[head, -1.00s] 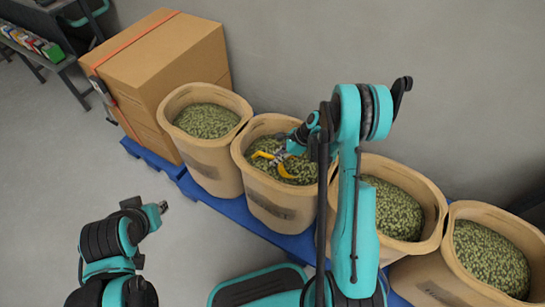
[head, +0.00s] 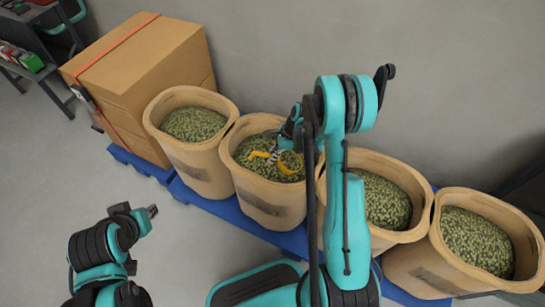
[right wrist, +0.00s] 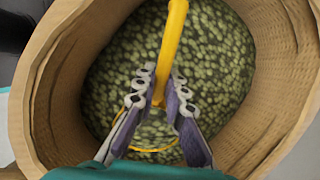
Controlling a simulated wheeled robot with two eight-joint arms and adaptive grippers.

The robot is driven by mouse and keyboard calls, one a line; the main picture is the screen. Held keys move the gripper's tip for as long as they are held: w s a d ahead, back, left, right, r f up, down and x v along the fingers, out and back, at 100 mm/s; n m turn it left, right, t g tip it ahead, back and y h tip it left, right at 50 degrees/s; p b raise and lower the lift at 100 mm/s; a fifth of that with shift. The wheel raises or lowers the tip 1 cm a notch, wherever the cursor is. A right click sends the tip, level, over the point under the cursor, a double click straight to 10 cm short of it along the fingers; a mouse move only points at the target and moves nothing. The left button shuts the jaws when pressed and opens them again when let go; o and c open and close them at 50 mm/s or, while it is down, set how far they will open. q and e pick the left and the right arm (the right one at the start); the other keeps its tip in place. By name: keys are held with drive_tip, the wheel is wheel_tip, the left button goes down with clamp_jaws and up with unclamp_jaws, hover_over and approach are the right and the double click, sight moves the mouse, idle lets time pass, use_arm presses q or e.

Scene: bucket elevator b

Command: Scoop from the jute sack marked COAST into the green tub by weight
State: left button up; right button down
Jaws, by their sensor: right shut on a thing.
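Several jute sacks filled with green beans stand in a row. My right gripper (head: 291,140) is over the second sack from the left (head: 268,208), shut on a yellow scoop (head: 262,155). The right wrist view shows the scoop's yellow handle (right wrist: 173,40) between the fingers (right wrist: 163,82), with the sack's rim (right wrist: 42,95) and beans around it. A thin yellow curve shows lower, between the fingers. The dark marks on the sacks are too small to read, so I cannot tell which says COAST. My left gripper (head: 150,212) is at lower left; its fingers are unclear. No green tub shows.
The leftmost sack (head: 180,165) and two sacks to the right, (head: 400,236) and (head: 440,275), stand beside it on a blue pallet (head: 218,207). A strapped cardboard box (head: 135,80) is at the left end. A grey wall is behind; floor at left is clear.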

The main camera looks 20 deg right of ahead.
drive_tip(key=w+a+r+g+h+p, duration=0.1)
drive_tip(key=a+r+h+p, duration=0.3)
drive_tip(key=r+p, duration=0.4)
drive_tip(key=shift+w+a+r, duration=0.3)
drive_tip(key=shift+a+r, duration=0.2)
drive_tip(key=shift+r, duration=2.4)
